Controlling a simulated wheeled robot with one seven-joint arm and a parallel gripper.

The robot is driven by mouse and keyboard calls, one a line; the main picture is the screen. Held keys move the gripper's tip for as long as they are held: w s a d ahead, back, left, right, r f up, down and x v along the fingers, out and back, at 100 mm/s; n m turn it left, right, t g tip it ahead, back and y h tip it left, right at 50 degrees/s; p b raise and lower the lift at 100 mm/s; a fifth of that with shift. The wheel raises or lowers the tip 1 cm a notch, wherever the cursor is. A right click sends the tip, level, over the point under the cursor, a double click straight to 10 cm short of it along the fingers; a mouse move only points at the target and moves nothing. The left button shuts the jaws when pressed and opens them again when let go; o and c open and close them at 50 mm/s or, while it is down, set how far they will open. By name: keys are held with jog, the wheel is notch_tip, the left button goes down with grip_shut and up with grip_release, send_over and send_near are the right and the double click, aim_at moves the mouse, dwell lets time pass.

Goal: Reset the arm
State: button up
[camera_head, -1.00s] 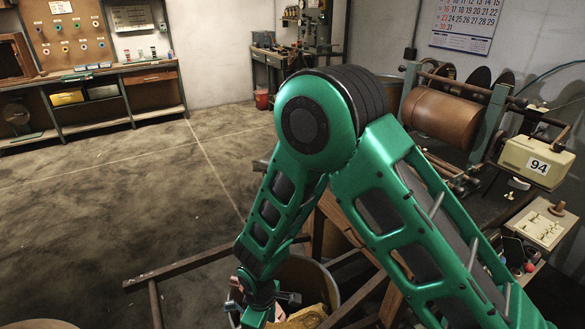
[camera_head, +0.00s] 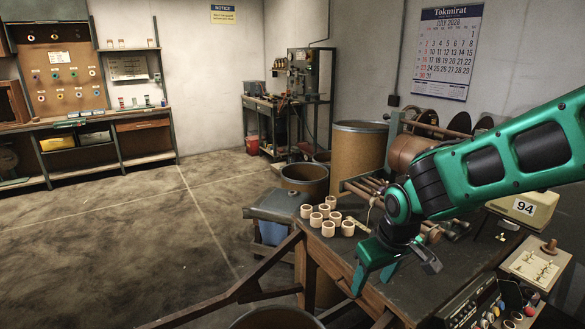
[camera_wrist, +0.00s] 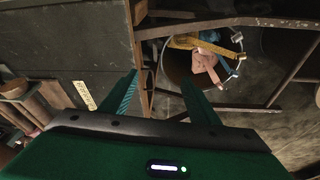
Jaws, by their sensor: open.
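My gripper (camera_head: 373,283) is at the end of my green arm, above the near left part of the dark workbench (camera_head: 385,262). Its two fingers point down and are apart, with nothing between them. In the wrist view, my gripper (camera_wrist: 160,84) also shows two spread green fingers with an empty gap, beside the wooden bench frame. My arm reaches in from the right and hides part of the winding machine.
Several pale cups (camera_head: 328,228) stand on the bench, left of my gripper. A round bin (camera_head: 277,318) is below the bench edge.

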jog(key=s+d+r+m+t, duration=0.1)
jog(key=s+d+r+m, duration=0.45)
jog(key=d, duration=0.55)
jog(key=s+d+m+g, duration=0.2)
jog(key=s+d, duration=0.3)
jog(key=s, duration=0.4)
jog(key=s+d+m+g, duration=0.2)
jog(key=s+d+m, duration=0.1)
jog(key=s+d, duration=0.3)
jog(key=s, duration=0.2)
jog(key=shift+s+d, duration=0.2)
jog(key=shift+s, duration=0.15)
jog(key=shift+w+f+h, duration=0.25)
jog(key=shift+w+h, duration=0.05)
jog(key=shift+w, duration=0.35)
